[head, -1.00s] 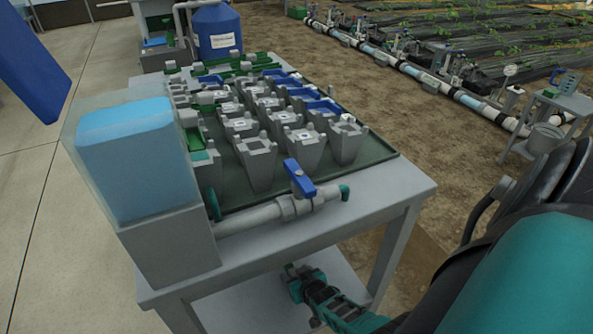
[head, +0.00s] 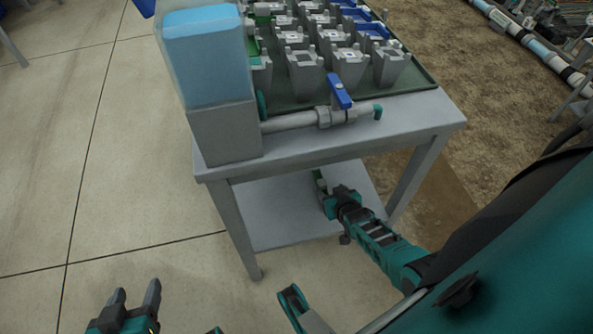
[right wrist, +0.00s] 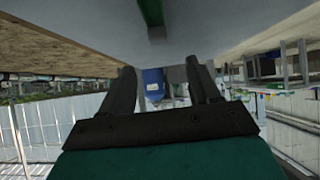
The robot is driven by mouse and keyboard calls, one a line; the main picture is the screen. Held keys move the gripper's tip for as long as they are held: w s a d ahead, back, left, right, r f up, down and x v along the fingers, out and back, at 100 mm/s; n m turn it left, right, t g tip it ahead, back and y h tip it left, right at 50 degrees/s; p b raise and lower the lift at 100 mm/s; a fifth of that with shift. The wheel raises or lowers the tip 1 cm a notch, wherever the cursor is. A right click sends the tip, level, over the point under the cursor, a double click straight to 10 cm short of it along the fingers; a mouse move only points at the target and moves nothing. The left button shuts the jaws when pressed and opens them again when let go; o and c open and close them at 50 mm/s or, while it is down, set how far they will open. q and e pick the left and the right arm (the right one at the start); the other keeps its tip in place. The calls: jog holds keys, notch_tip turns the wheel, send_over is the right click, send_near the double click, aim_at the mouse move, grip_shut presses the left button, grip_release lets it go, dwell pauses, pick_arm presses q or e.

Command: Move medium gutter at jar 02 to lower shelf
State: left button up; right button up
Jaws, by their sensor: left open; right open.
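A narrow green piece (head: 318,180), which looks like the gutter, lies on the lower shelf (head: 270,210) under the table. It also shows as a green strip (right wrist: 151,12) against the grey shelf surface at the top of the right wrist view. Most of it is hidden by the tabletop. My right gripper (head: 328,200) is over the lower shelf beside the near end of the green piece. Its fingers (right wrist: 163,85) are apart with nothing between them. My left gripper (head: 135,298) is open and empty, low over the floor left of the table.
A light-blue container (head: 205,60) stands on the tabletop's left corner. A pipe with a blue-handled valve (head: 340,92) runs along the front edge. Grey pots (head: 306,72) stand in a dark green tray behind it. A table leg (head: 238,228) is near my right arm.

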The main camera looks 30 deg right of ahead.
pick_arm(q)
jog(key=shift+w+d+r, duration=0.1)
jog(key=shift+w+r, duration=0.05)
jog(key=shift+w, duration=0.05)
pick_arm(e)
jog(key=s+a+r+n+y, duration=0.3)
jog(key=s+a+r, duration=0.1)
jog(key=a+r, duration=0.6)
jog(key=s+a+r+n+y, duration=0.2)
jog(key=s+a+r+y, duration=0.1)
jog(key=a+r, duration=0.7)
jog(key=shift+s+a+r+n+t, duration=0.15)
jog(key=shift+s+r+n+t, duration=0.2)
jog(key=shift+s+r, duration=0.4)
jog(key=shift+f, duration=0.1)
